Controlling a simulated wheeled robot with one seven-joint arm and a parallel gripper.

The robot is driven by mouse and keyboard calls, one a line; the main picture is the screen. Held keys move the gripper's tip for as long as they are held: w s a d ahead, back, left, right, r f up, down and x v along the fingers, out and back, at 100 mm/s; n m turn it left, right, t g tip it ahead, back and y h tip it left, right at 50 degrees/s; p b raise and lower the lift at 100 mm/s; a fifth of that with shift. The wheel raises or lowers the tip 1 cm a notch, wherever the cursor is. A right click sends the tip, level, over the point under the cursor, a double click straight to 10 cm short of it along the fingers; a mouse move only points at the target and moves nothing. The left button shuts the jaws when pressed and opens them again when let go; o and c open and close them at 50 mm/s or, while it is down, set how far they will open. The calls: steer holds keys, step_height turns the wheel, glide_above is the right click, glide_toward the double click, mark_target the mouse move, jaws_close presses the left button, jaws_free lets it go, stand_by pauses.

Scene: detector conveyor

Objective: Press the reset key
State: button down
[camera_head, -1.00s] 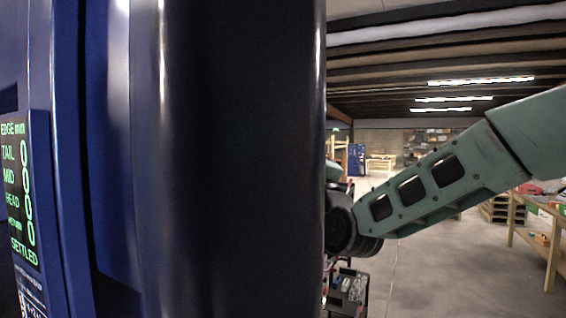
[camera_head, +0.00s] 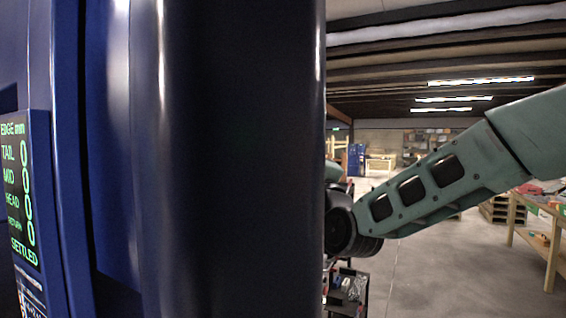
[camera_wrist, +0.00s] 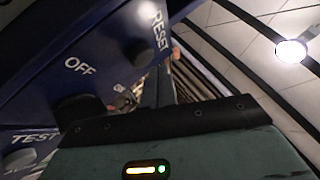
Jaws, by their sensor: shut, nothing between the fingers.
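In the wrist view a tilted dark blue panel (camera_wrist: 112,50) carries white labels RESET, OFF and TEST. The reset key (camera_wrist: 140,54) is a dark round button beside the RESET label. Another dark round control (camera_wrist: 80,107) sits by OFF. My gripper (camera_wrist: 164,72) is shut and empty, its narrow tip reaching up just right of the reset key in the picture. I cannot tell whether they touch. In the head view the gripper and the key are hidden behind a dark blue housing; only my arm shows at the right.
The dark housing (camera_head: 240,160) fills the middle of the head view. At the left, a display (camera_head: 20,195) reads zeros and SETTLED. A cart (camera_head: 348,290) stands beyond my wrist, a wooden workbench (camera_head: 540,240) at right. Open floor lies between.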

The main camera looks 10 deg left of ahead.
steer(key=shift+a+f, duration=0.1)
steer(key=shift+a, duration=0.05)
steer(key=shift+w+a+b, duration=0.15)
steer(key=shift+a+b, duration=0.1)
steer(key=shift+b, duration=0.25)
steer(key=shift+w+a, duration=0.15)
steer(key=shift+a, duration=0.3)
stand_by(0.8)
steer(key=shift+d+b, duration=0.1)
steer(key=shift+b, duration=0.3)
steer(key=shift+s+d+b, duration=0.3)
steer(key=shift+d+b, duration=0.35)
steer(key=shift+d, duration=0.1)
steer(key=shift+s+d+b, duration=0.3)
steer(key=shift+d+b, duration=0.25)
steer(key=shift+d, duration=0.25)
steer(key=shift+s+d+b, duration=0.25)
steer(key=shift+d+b, duration=0.25)
steer(key=shift+d, duration=0.25)
steer(key=shift+s+d+b, duration=0.3)
steer(key=shift+d+b, duration=0.25)
steer(key=shift+d, duration=0.25)
